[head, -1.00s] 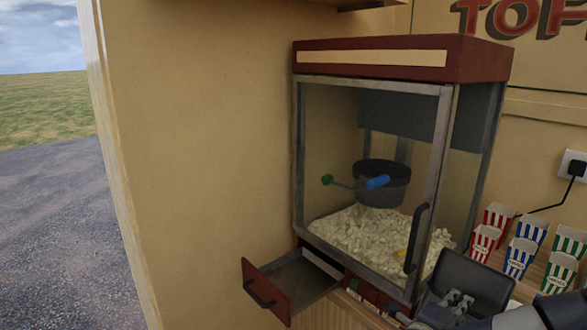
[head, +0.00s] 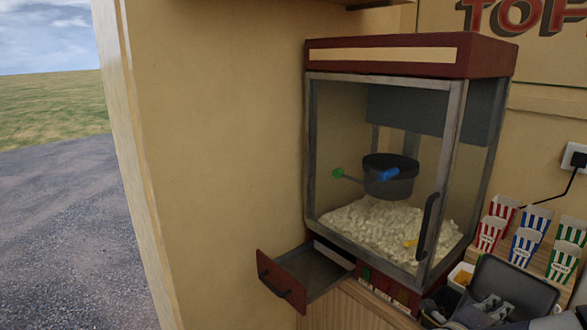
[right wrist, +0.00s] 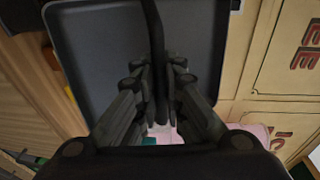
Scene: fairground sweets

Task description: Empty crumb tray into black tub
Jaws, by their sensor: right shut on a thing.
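The popcorn machine's red-fronted drawer (head: 283,280) is pulled out at its lower left, with its black handle facing out. Its shallow interior looks grey-brown; I cannot tell whether crumbs lie in it. My right gripper (head: 488,306) is at the lower right of the head view, at a dark grey rectangular container (head: 530,290). In the right wrist view the gripper (right wrist: 160,115) is shut on a dark bar (right wrist: 154,45) in front of this rimmed container (right wrist: 100,50). I cannot tell whether it is the black tub. My left gripper is not in view.
The glass popcorn machine (head: 410,57) holds a heap of popcorn (head: 375,225) and a hanging kettle (head: 388,182). Striped boxes (head: 525,247) stand at the right, close to the dark container. A small white container (head: 460,276) with orange contents sits beside the machine. Floor space lies left of the wall.

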